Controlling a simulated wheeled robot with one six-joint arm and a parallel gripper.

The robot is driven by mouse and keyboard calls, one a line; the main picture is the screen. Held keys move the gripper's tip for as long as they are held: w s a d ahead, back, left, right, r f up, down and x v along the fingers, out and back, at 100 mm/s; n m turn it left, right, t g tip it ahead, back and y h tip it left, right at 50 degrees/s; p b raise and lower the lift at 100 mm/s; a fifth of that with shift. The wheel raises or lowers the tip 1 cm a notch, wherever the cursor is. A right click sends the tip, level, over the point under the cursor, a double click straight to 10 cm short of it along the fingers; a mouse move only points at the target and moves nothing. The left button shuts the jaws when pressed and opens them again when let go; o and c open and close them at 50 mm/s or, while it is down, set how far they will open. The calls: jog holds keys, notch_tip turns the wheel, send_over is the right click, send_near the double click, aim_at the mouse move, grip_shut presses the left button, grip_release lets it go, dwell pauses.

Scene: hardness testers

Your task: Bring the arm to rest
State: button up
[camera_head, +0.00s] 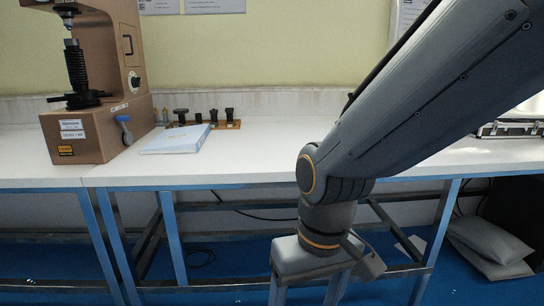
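My arm comes in from the upper right and bends at a dark joint in front of the white bench. My gripper (308,290) hangs at the end of it, pointing down, in front of the bench's front edge and over the blue floor. Its two fingers stand apart with nothing seen between them. The fingertips are cut off by the bottom of the picture.
A white bench (240,162) on blue legs runs across. A brown hardness tester (105,75) stands on it at left, beside a white booklet (175,139) and a rack of small dark parts (228,122). A case (510,128) is at right; grey bags (488,242) lie below.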

jog(key=s+d+r+m+p, duration=0.1)
jog(key=d+r+m+p, duration=0.1)
jog(key=d+r+p, duration=0.5)
jog(key=s+d+r+m+h+p, duration=0.1)
jog(key=d+r+m+p, duration=0.1)
jog(key=d+r+p, duration=0.4)
notch_tip(320, 180, up, 4)
jog(key=p, duration=0.8)
jog(key=shift+s+d+r, duration=0.15)
jog(key=shift+d+r, duration=0.05)
jog(key=shift+d, duration=0.2)
